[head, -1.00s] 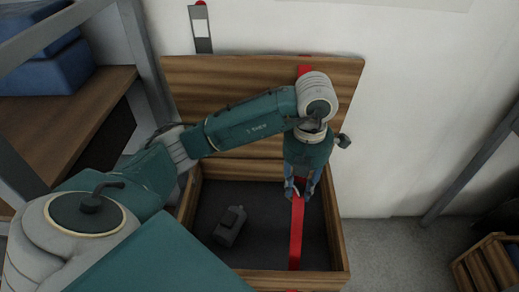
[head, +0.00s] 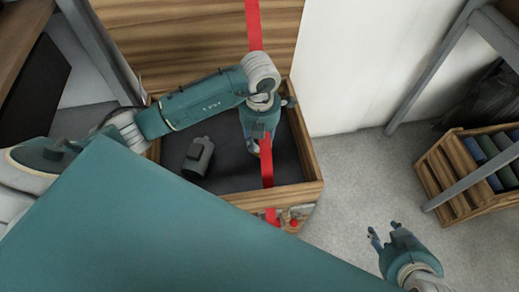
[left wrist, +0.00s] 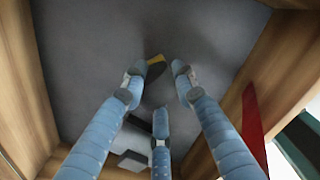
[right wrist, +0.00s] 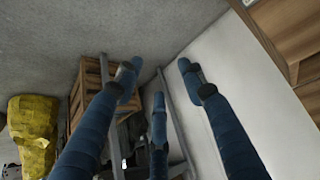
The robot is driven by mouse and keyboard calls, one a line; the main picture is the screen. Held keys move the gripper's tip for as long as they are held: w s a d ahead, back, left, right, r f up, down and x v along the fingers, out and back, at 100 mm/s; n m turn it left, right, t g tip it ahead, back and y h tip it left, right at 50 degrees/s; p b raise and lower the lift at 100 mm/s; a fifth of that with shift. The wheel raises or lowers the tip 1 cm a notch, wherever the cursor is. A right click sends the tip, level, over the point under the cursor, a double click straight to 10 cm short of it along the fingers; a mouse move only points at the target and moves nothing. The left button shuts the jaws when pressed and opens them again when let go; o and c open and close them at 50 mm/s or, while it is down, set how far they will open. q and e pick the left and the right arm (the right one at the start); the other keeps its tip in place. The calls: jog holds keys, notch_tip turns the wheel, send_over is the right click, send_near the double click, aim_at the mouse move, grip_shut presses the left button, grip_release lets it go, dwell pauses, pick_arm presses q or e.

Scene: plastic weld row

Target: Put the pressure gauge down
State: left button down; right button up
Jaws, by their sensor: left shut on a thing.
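My left gripper (head: 253,149) reaches down into an open wooden box (head: 314,165), beside a red strap (head: 266,170). In the left wrist view its fingers (left wrist: 157,80) are around a small dark piece with a yellow edge, which I take for the pressure gauge (left wrist: 155,68). It is held over the dark box floor (left wrist: 85,50); whether it touches the floor I cannot tell. The head view does not show the gauge clearly. My right gripper (head: 383,234) is open and empty, outside the box to the right.
A grey device (head: 198,157) lies in the box's left part. The box's raised lid (head: 190,35) stands behind it. A wooden crate (head: 440,178) with rolled items and a metal frame (head: 430,70) stand at the right. Grey floor (head: 350,170) between is clear.

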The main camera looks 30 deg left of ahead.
aim_at(260, 150)
pick_arm(q)
notch_tip(260, 150, down, 3)
jog(key=shift+f+b, duration=0.2)
jog(key=shift+b, duration=0.3)
jog(key=shift+f, duration=0.2)
pick_arm(e)
jog(key=w+a+r+t, duration=0.1)
jog(key=w+r+t, duration=0.1)
jog(key=w, duration=0.3)
jog(key=shift+a+r+t+y, duration=0.3)
jog(key=shift+a+r, duration=0.05)
jog(key=shift+r, duration=0.4)
pick_arm(q)
jog(key=shift+f, duration=0.1)
jog(key=c, duration=1.4)
grip_release()
jog(key=shift+o, duration=0.2)
pick_arm(e)
jog(key=shift+w+a+r, duration=0.1)
jog(key=shift+w+r, duration=0.15)
